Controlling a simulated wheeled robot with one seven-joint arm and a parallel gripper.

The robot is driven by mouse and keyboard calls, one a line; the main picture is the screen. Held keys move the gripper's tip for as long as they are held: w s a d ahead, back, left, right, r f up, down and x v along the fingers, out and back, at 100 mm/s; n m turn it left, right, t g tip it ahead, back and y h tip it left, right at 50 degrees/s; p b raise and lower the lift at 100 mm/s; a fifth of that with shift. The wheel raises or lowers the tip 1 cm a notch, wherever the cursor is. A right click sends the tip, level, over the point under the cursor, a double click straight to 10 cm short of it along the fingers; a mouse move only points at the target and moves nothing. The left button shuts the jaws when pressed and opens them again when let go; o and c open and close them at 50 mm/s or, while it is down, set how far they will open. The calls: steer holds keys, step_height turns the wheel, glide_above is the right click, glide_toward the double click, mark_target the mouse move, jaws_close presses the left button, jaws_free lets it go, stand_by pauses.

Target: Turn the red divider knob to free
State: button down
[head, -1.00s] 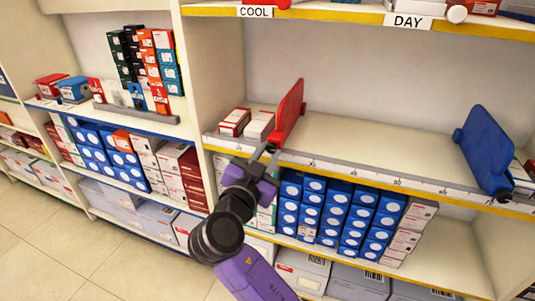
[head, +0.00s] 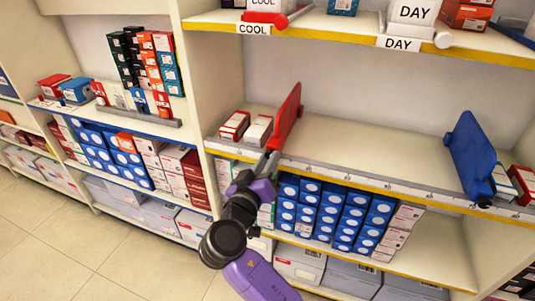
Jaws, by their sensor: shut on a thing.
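The red divider (head: 287,118) stands upright on the middle shelf, just right of several white and red boxes. Its lower front end meets the shelf's front rail (head: 345,176). My gripper (head: 269,161) reaches up from below to that front end and is shut on the red divider knob. The fingers hide the knob, so I cannot read its setting.
A blue divider (head: 470,155) with a dark knob (head: 484,203) stands at the right of the same shelf. The shelf between the dividers is bare. Blue boxes (head: 330,210) fill the shelf below, close to my arm. COOL and DAY labels mark the upper shelf.

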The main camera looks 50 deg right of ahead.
steer(key=shift+r+n+p, duration=0.15)
steer(key=shift+n+p, duration=2.85)
steer(key=shift+n, duration=0.6)
steer(key=c, duration=1.2)
jaws_free()
steer(key=shift+s, duration=0.1)
steer(key=v, duration=0.7)
steer(key=shift+a, duration=0.35)
steer(key=shift+s, duration=0.1)
